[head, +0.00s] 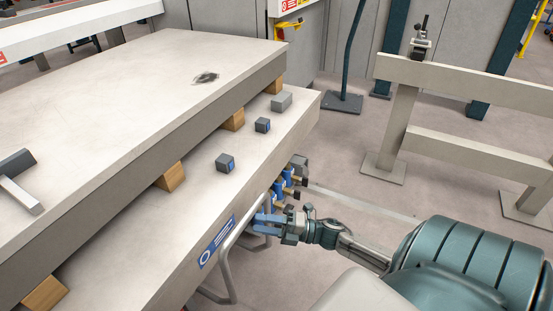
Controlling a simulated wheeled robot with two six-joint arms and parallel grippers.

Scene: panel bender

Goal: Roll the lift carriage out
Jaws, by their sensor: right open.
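The lift carriage appears to be the long pale lower slab (205,188), with a blue label (217,241) on its side and a bent grey tube handle (229,264) below. A thick pale slab (130,85) rests above it on several wooden blocks (171,177). My right gripper (262,224) comes in from the right with blue fingers. It is open at the upper end of the handle. I cannot tell whether the fingers touch the tube. My left gripper is not in view.
Small grey blocks (225,163) sit on the lower slab. A grey T-shaped piece (18,180) lies at left.

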